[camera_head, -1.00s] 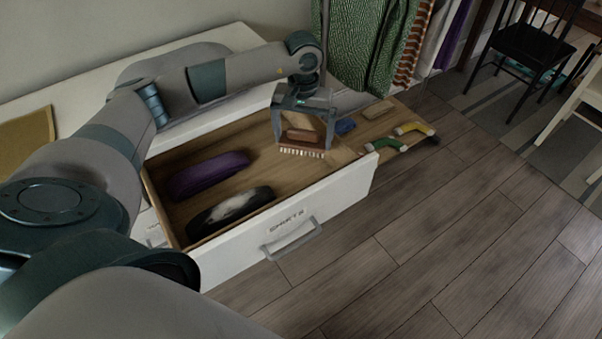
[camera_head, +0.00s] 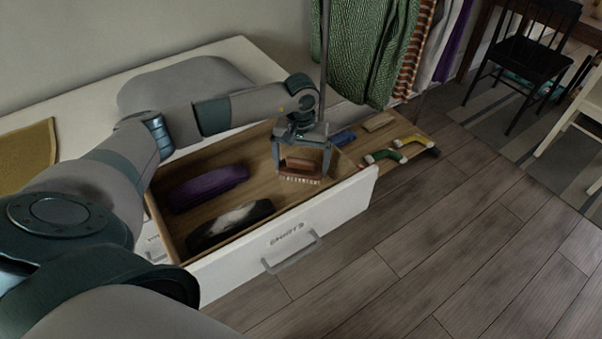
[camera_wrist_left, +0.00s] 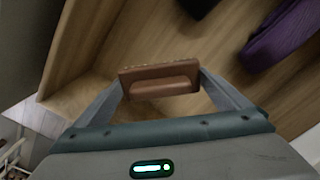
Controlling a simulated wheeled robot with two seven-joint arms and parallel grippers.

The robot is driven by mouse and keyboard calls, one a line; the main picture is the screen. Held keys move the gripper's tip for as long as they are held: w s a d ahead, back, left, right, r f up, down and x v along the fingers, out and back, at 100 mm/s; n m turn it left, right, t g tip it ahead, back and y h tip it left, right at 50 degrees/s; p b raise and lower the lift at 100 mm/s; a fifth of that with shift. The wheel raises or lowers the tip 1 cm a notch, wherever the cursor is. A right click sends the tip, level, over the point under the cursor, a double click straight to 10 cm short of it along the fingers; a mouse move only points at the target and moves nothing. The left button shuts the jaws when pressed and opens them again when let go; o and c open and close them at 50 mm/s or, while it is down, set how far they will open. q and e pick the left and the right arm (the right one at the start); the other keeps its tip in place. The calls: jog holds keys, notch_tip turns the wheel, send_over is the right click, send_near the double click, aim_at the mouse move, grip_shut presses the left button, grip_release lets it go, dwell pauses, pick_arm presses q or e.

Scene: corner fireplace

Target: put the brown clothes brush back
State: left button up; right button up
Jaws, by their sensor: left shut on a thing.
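The brown clothes brush (camera_head: 301,166) has a brown back with pale bristles pointing down. My left gripper (camera_head: 302,163) is shut on it, inside the right end of the open drawer (camera_head: 340,199). In the left wrist view the brush (camera_wrist_left: 160,81) sits between the two fingers (camera_wrist_left: 161,84), with the wooden drawer floor behind it. I cannot tell whether the bristles touch the floor. The drawer front is white with a handle and a label reading "SHIRTS". My right gripper does not show.
A purple rolled item (camera_head: 208,187) and a black-and-white one (camera_head: 231,225) lie in the drawer's left half. Clothes hang behind.

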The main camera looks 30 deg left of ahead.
aim_at(301, 168)
pick_arm(q)
jog(key=shift+f, duration=0.2)
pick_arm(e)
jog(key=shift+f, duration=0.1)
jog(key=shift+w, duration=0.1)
pick_arm(q)
jog(key=shift+f, duration=0.1)
notch_tip(301, 168, down, 3)
jog(key=shift+r, duration=0.1)
jog(key=shift+f, duration=0.35)
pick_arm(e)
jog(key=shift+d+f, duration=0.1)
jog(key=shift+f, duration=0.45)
pick_arm(q)
jog(key=shift+f, duration=0.1)
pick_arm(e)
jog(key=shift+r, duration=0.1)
